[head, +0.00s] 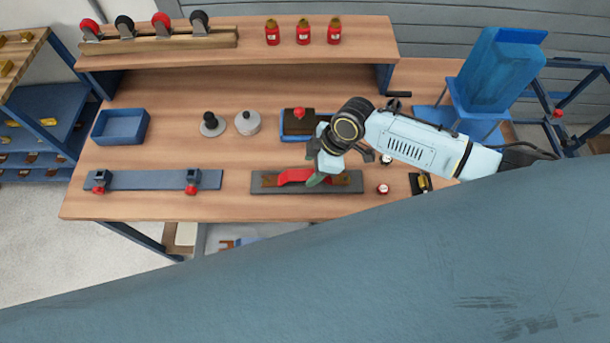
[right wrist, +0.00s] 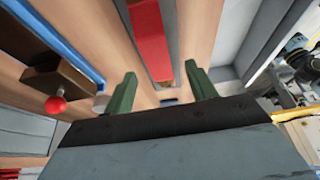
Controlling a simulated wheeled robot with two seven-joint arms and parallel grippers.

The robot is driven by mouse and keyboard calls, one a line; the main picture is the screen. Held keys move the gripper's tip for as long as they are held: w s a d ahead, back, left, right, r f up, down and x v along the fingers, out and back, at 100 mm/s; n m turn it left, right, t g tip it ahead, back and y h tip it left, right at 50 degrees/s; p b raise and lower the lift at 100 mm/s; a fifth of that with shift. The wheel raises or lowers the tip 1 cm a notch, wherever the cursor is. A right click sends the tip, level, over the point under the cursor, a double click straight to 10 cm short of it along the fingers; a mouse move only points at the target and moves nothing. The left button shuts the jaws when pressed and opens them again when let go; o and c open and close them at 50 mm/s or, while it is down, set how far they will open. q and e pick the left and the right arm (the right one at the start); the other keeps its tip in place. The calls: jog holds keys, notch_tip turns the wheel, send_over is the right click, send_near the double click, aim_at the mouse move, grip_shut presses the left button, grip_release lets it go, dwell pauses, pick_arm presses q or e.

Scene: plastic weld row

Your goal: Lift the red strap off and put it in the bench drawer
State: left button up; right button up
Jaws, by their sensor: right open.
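The red strap (head: 294,175) lies along a dark grey plate (head: 330,188) with brown pieces, near the bench's front edge. What looks like the open bench drawer (head: 203,240) shows below the front edge, partly hidden. My left gripper is not in view.
A blue tray (head: 121,126), a black-knobbed piece (head: 211,124) and a grey lidded pot (head: 248,122) stand left of my right arm. A blue-grey bar (head: 150,180) with red clamps lies at left. A red-knobbed block (head: 298,123) stands behind the strap.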

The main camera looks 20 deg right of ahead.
aim_at(306, 174)
jog(key=x, duration=0.4)
jog(key=shift+w+d+f, duration=0.1)
jog(key=shift+d, duration=0.05)
jog(key=shift+c, duration=0.2)
jog(key=c, duration=1)
notch_tip(306, 174, up, 10)
jog(key=shift+r, duration=0.1)
jog(key=shift+c, duration=0.2)
